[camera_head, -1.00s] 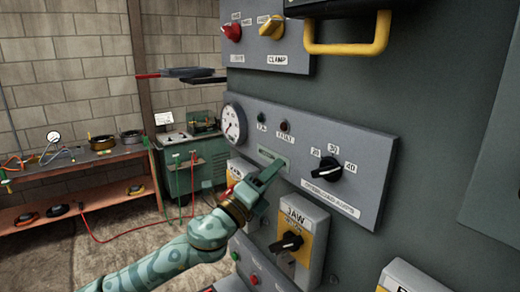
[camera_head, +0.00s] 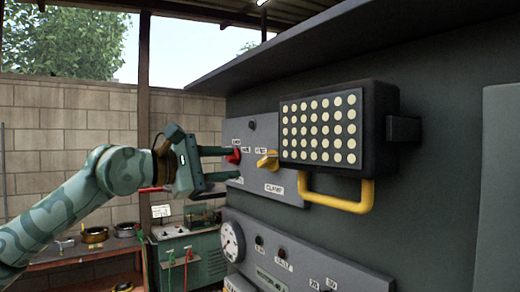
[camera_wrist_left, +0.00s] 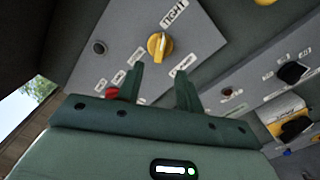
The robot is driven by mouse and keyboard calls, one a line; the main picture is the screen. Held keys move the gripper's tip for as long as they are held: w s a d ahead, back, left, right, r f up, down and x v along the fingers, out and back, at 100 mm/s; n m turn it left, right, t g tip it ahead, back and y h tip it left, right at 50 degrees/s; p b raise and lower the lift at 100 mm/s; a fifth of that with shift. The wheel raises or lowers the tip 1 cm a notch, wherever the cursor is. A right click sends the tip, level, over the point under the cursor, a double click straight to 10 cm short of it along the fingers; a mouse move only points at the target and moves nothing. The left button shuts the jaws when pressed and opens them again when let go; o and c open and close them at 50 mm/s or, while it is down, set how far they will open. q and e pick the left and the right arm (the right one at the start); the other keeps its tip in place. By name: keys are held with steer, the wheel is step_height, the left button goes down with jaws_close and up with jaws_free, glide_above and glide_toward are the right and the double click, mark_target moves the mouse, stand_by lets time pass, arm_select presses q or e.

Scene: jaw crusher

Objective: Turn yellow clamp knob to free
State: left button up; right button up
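The yellow clamp knob (camera_head: 267,160) sits on the grey upper panel, above the CLAMP label. In the left wrist view the yellow knob (camera_wrist_left: 160,45) shows just beyond the fingertips, roughly in line with the gap between them. A label that seems to read TIGHT is above it there. My left gripper (camera_head: 232,164) is open and empty, coming from the left with its fingers towards the panel. In the head view its fingers overlap the area around the red knob (camera_head: 233,155), left of the yellow one. Contact with the panel cannot be told. My right gripper is out of view.
A black lamp box (camera_head: 322,130) with a yellow handle (camera_head: 338,196) juts out close to the right of the clamp knob. Below is the panel with a gauge (camera_head: 231,241). A bench (camera_head: 75,254) and green cabinet (camera_head: 190,255) stand at the back left.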

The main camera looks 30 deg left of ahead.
mark_target(262, 162)
arm_select(q)
steer(key=p+x, duration=0.3)
steer(key=x, duration=0.5)
steer(key=shift+w+d+r, duration=0.1)
steer(key=shift+d+r, duration=0.05)
steer(key=shift+w+d, duration=0.1)
steer(key=shift+w, duration=0.2)
jaws_close()
